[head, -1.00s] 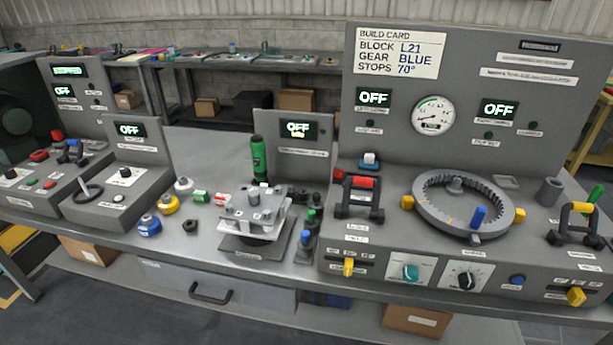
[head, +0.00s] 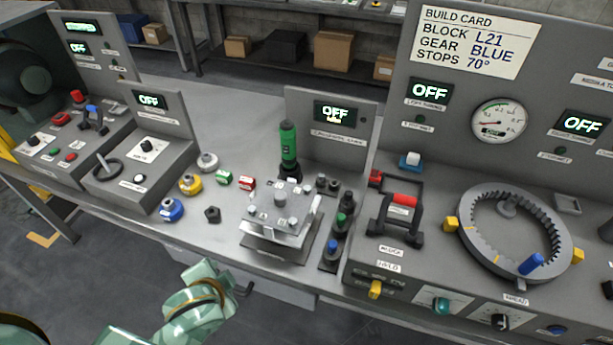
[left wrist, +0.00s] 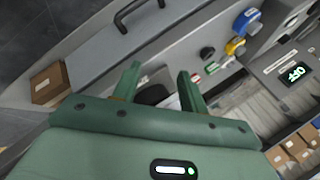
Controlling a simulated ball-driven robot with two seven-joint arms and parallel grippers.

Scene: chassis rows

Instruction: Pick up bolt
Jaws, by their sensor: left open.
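No part is plainly marked as the bolt. A small black hex-shaped piece (head: 212,214) lies on the bench left of the silver plate fixture (head: 280,212); a dark piece also shows in the left wrist view (left wrist: 207,52). Small dark pegs with green and blue tops (head: 339,222) stand in a narrow rack right of the fixture. I cannot tell which is the bolt. My left gripper (left wrist: 159,78) is open, its two green fingers apart with nothing seen held, in front of the bench. In the head view only my green left arm shows, at the bottom. My right gripper is not in view.
Blue (head: 171,209), yellow (head: 190,184) and white (head: 208,162) knob-like pieces, with green (head: 224,178) and red (head: 247,184) blocks, sit left of the fixture. A green upright tool (head: 288,146) stands behind it. A toothed ring (head: 467,240) is at right. A drawer handle (left wrist: 137,14) projects in front.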

